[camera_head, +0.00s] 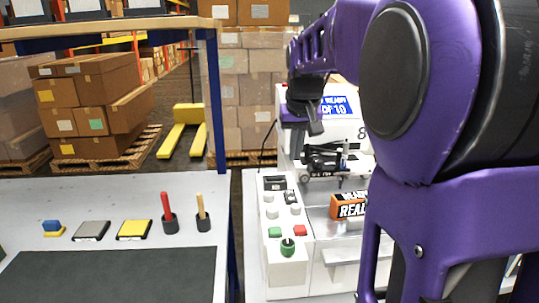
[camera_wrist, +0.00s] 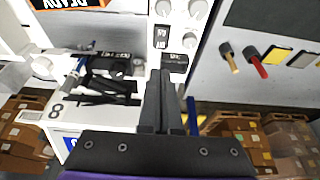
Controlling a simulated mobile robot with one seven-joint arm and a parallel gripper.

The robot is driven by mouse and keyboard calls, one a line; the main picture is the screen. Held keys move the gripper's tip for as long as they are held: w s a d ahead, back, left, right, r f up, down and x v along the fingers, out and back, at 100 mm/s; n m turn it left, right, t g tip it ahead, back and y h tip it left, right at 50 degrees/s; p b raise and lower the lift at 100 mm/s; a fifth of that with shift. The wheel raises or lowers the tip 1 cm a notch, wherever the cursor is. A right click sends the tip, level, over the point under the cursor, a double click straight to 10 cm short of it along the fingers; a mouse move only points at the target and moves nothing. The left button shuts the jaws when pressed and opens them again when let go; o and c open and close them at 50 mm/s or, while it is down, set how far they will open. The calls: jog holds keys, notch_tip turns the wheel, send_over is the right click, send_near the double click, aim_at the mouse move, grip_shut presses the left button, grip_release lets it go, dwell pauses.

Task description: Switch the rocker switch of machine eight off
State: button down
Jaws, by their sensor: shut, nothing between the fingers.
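Machine eight (camera_head: 335,125) is a white pen plotter with an "8" on its side and a blue display; its "8" also shows in the wrist view (camera_wrist: 57,108). Its light control panel (camera_head: 285,250) runs along the left side. The small black rocker switch (camera_wrist: 161,36) sits on the panel between round knobs, and also shows in the head view (camera_head: 290,197). Which side of it is pressed is too small to tell. My gripper (camera_wrist: 160,75) is shut and empty, its fingertips near the panel's dark display (camera_wrist: 175,62), apart from the rocker in the picture.
The panel also has a green button (camera_head: 274,232), a red button (camera_head: 300,230) and a green knob (camera_head: 288,246). An orange label box (camera_head: 348,206) lies right of it. A table (camera_head: 100,195) with small tools stands left. Boxes on pallets fill the background.

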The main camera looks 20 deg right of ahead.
aim_at(290, 193)
jog(key=x, duration=0.3)
jog(key=b+x, duration=0.1)
jog(key=x, duration=0.3)
jog(key=b+x, duration=0.1)
jog(key=x, duration=0.3)
jog(key=shift+s+a+f, duration=0.1)
jog(key=shift+s+f, duration=0.2)
jog(key=shift+f, duration=0.05)
jog(key=shift+r+p, duration=0.1)
jog(key=shift+p, duration=0.35)
jog(key=shift+w+g+p, duration=0.1)
jog(key=shift+g+p, duration=0.2)
jog(key=shift+p, duration=0.35)
jog(key=shift+w+f, duration=0.1)
jog(key=shift+f, duration=0.3)
jog(key=shift+s+a+b, duration=0.15)
jog(key=shift+s+b, duration=0.15)
jog(key=shift+s, duration=0.6)
jog(key=shift+r, duration=0.15)
